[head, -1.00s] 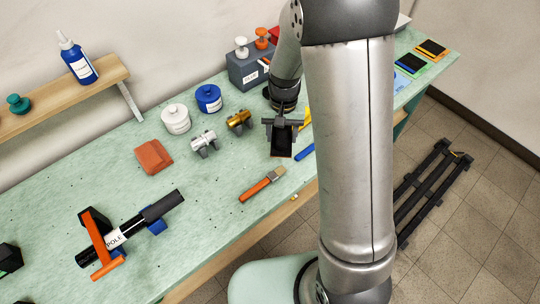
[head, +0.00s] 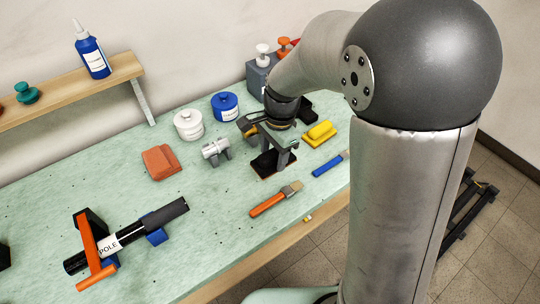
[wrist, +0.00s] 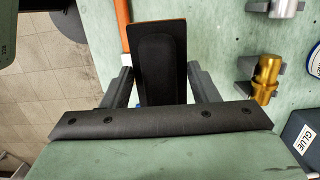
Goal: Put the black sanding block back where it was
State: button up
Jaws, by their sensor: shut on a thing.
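The black sanding block (head: 268,164), with a thin orange edge along its base, is between the fingers of my gripper (head: 275,150) in the head view. My gripper is shut on it, low over the bench behind the orange-handled brush. I cannot tell whether the block touches the bench. In the wrist view the block (wrist: 160,62) lies lengthwise between the two grey fingers (wrist: 161,88), its darker raised middle facing the camera. A yellow block (head: 320,132) on a yellow base and a rust-red block (head: 160,162) lie on the bench to either side.
The orange-handled brush (head: 275,200) and a blue-handled tool (head: 329,165) lie near the front edge. A silver fitting (head: 216,150), white pot (head: 188,125) and blue pot (head: 225,106) stand left of my gripper. The pole (head: 125,237) rests on supports at the left.

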jog(key=w+f, duration=0.1)
jog(key=f, duration=0.1)
jog(key=w+f, duration=0.3)
jog(key=shift+w+a+f+p, duration=0.3)
jog(key=shift+a+f+p, duration=0.05)
jog(key=shift+f, duration=1.5)
jog(key=shift+f, duration=0.1)
jog(key=shift+f, duration=0.15)
jog(key=o, duration=1)
jog(key=shift+c, duration=0.2)
notch_tip(320, 180, up, 12)
jog(key=d+r, duration=0.1)
jog(key=s+d+n, duration=0.3)
jog(key=s+d, duration=0.1)
jog(key=s, duration=0.3)
jog(key=s+d+r+n+t, duration=0.1)
jog(key=s+d+n, duration=0.3)
jog(key=s, duration=0.3)
jog(key=s+d+n+h, duration=0.1)
jog(key=s+d+n, duration=0.3)
jog(key=s, duration=0.4)
jog(key=shift+d+r+b, duration=0.25)
jog(key=shift+r+b, duration=0.1)
jog(key=shift+b, duration=0.05)
